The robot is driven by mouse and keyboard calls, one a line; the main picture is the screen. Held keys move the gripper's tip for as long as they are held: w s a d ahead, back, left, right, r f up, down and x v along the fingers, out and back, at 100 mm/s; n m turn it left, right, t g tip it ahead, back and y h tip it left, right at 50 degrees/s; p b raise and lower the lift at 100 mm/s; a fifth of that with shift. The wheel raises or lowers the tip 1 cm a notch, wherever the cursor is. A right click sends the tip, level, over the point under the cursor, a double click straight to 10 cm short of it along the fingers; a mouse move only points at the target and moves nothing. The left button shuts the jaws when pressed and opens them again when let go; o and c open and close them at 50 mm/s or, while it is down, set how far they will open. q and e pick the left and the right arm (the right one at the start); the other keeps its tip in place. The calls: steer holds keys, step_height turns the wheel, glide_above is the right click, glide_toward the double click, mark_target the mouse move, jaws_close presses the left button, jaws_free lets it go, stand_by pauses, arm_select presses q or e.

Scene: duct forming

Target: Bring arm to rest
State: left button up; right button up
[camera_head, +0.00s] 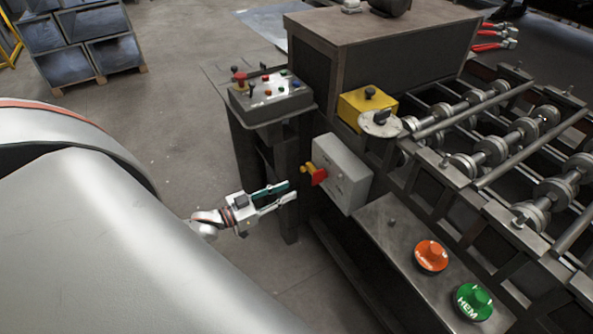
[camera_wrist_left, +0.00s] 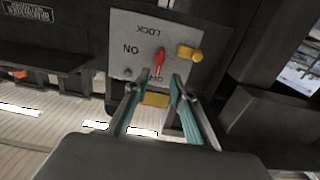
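My left gripper (camera_head: 288,191) is open and empty beside the grey switch box (camera_head: 346,180), a little to its lower left in the head view. In the left wrist view, my left gripper (camera_wrist_left: 155,88) has its two fingers spread below the box's panel (camera_wrist_left: 122,48), marked LOCK and ON. A red handle (camera_wrist_left: 160,62) sits in the panel's middle, with a yellow part (camera_wrist_left: 190,53) to its right and another yellow patch (camera_wrist_left: 155,99) between the fingers. The handle (camera_head: 319,177) also shows in the head view. My right gripper is not in view.
A control box (camera_head: 270,97) with a red button stands behind the gripper. The roller machine (camera_head: 490,150) fills the right side. Orange (camera_head: 431,257) and green (camera_head: 474,302) buttons sit on its front ledge. Open floor (camera_head: 190,110) lies left of the machine.

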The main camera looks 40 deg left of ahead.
arm_select(q)
steer(key=shift+s+a, duration=0.2)
steer(key=shift+s, duration=0.3)
steer(key=s+d+f+g+y, duration=0.2)
steer(key=s+d+f, duration=0.1)
steer(key=s+d, duration=0.4)
steer(key=s+d+f+g+y, duration=0.2)
steer(key=s+d, duration=0.4)
steer(key=d, duration=0.8)
steer(key=shift+s+d+f+g, duration=0.25)
steer(key=shift+s+f+g, duration=0.1)
steer(key=shift+f+g, duration=0.45)
